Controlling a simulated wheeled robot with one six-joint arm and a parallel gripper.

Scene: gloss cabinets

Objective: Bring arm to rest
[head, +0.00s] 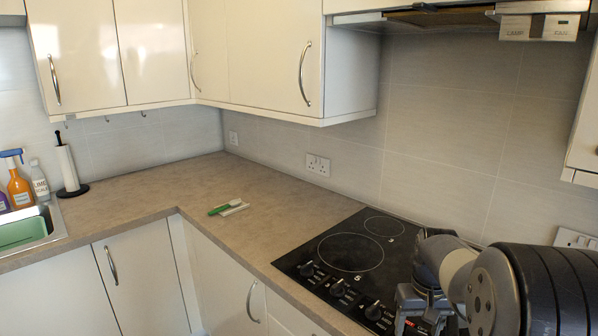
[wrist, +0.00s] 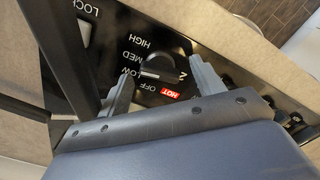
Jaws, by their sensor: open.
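My gripper (head: 421,318) is at the lower right of the head view, over the right front part of the black hob (head: 350,254). In the wrist view its two grey fingers (wrist: 164,80) are spread apart with nothing held between them. A black hob knob (wrist: 158,66) shows between the fingers, near the labels LOW, MED, HIGH, OFF and a red HOT mark. I cannot tell whether the fingers touch it. My arm hides the right side of the hob in the head view.
Wall cabinets (head: 262,55) and a cooker hood (head: 445,17) hang above. A green-and-white brush-like item (head: 226,208) lies on the worktop (head: 140,189). A sink (head: 30,230), bottles (head: 19,187) and a paper roll (head: 67,170) stand at left. The worktop's middle is mostly clear.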

